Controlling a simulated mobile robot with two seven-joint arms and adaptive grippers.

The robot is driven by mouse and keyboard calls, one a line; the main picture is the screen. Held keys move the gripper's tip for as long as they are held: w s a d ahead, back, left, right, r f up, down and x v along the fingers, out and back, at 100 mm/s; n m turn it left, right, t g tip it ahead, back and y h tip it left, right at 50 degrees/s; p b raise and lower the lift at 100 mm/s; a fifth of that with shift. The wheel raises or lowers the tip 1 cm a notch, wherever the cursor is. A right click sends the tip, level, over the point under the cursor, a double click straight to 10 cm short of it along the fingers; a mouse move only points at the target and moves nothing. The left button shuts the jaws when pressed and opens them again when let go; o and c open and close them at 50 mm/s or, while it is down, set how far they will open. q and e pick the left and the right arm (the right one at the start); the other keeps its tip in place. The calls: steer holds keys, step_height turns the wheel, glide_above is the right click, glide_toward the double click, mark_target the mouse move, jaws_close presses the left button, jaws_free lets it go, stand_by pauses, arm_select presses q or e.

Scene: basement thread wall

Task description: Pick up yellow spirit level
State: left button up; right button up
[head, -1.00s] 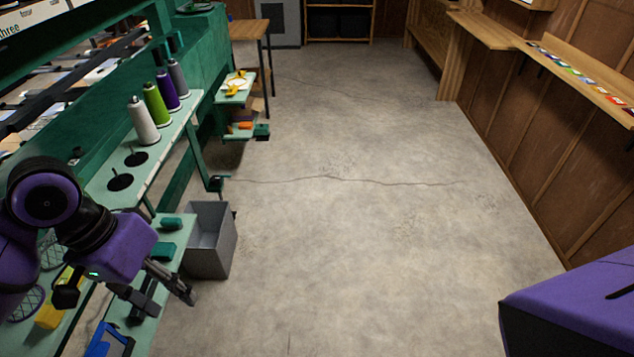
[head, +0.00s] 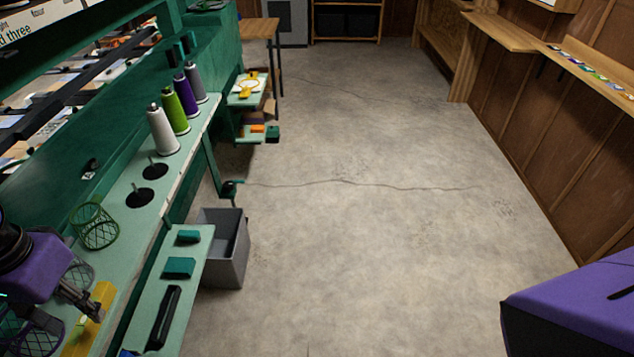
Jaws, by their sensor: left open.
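A long yellow bar, which looks like the yellow spirit level (head: 84,336), lies on the green bench at the lower left of the head view. Part of it is hidden by my gripper, and its near end runs toward the bottom edge. My left gripper (head: 78,319) is open. Its dark fingers reach in from the left and overlap the level in the picture. I cannot tell whether they touch it. My right gripper is not in view.
Thread cones (head: 163,132) stand farther back. A lower shelf holds a black tool (head: 164,318) and teal blocks (head: 179,267). A grey bin (head: 228,262) stands on the floor. The central floor is clear.

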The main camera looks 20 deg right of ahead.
mark_target(83, 319)
arm_select(q)
steer(key=f, duration=0.4)
steer(key=shift+a, duration=0.2)
steer(key=shift+r, duration=0.1)
jaws_close()
steer(key=shift+r, duration=0.1)
